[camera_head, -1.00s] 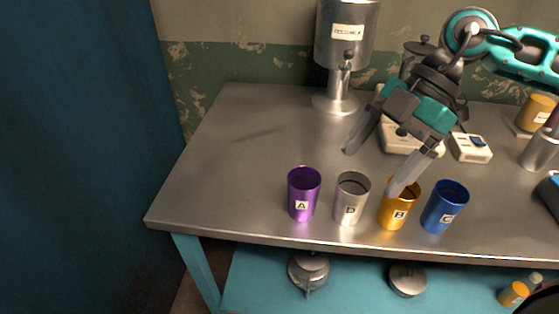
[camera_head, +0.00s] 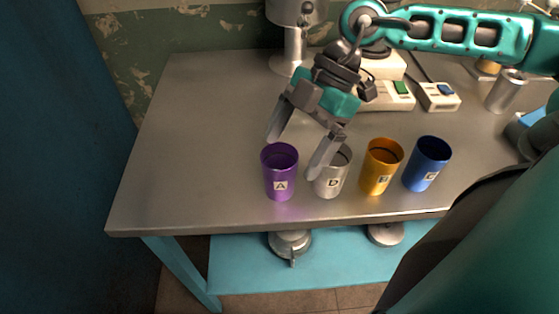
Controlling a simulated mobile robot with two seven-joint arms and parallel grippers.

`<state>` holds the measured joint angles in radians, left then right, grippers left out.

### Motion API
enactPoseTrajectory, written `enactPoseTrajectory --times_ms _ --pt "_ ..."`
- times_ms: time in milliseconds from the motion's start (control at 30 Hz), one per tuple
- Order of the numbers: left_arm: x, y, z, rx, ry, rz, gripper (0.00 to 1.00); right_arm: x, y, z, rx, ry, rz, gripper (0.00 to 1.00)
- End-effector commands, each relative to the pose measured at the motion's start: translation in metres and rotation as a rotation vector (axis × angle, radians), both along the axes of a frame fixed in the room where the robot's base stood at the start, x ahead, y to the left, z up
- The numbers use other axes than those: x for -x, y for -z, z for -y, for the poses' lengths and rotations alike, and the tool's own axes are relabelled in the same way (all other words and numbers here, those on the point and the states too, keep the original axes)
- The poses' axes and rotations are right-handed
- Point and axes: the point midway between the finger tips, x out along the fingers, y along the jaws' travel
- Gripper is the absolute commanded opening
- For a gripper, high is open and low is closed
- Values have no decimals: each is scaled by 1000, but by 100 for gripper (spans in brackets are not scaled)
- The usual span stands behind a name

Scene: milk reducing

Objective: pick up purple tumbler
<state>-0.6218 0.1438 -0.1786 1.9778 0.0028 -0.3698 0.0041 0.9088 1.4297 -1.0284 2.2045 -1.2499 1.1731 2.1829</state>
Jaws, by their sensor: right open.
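The purple tumbler (camera_head: 281,177), labelled A, stands upright near the front edge of the metal table (camera_head: 185,150). It is the leftmost in a row of tumblers. My right gripper (camera_head: 296,156) is open and empty, pointing down toward the row. Its left finger is above and behind the purple tumbler's rim. Its right finger overlaps the silver tumbler (camera_head: 330,184) in the picture, and I cannot tell whether they touch. My left gripper is not in view.
An orange tumbler (camera_head: 380,170) and a blue tumbler (camera_head: 426,166) stand to the right of the silver one. A metal dispenser (camera_head: 292,50) and switch boxes (camera_head: 438,97) stand behind. The table's left part is clear.

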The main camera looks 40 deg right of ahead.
Motion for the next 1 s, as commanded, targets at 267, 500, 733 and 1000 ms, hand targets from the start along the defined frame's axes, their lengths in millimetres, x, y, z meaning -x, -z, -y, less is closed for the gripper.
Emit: enactPoseTrajectory --times_ms 267,500,733,1000 --pt "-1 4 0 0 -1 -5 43 -3 32 -25 -1 -3 -1 92" --pt "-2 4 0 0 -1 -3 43 -3 37 -29 0 -1 2 92" --pt "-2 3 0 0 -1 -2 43 -3 37 -28 0 0 1 78" --pt "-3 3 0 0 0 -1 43 -3 36 -28 0 -1 1 52"
